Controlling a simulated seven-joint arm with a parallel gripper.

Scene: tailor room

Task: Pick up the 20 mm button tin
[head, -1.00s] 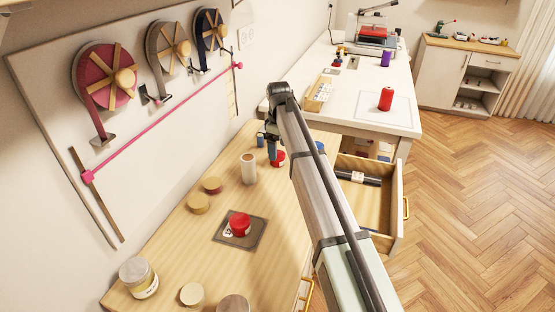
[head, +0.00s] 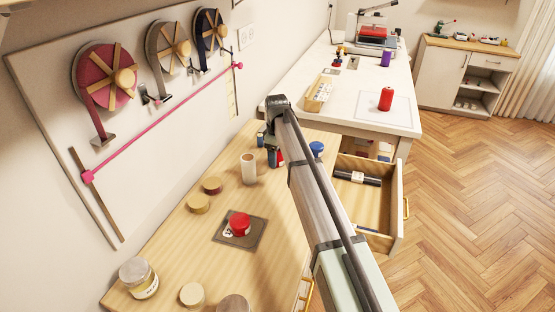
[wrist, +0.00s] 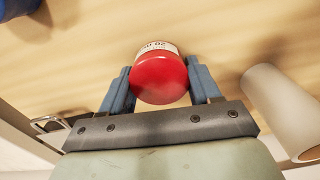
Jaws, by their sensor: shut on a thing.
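The button tin has a red lid and a white label with "20" readable on it. In the wrist view this red tin (wrist: 160,78) sits between the two blue fingers of my gripper (wrist: 160,85), which is shut on its sides. In the head view my gripper (head: 272,155) is at the far part of the wooden top, and only a strip of the red tin (head: 281,156) shows beside the fingers. I cannot tell whether the tin touches the wood. A second red-lidded tin (head: 240,223) stands on a dark square mat (head: 257,234) nearer the camera.
A pale cylinder (head: 248,168) stands close left of my gripper; it also shows in the wrist view (wrist: 280,105). A blue-lidded tin (head: 317,147) is just right of my arm. Tan-lidded tins (head: 199,204) stand nearer. An open drawer (head: 386,216) is to the right.

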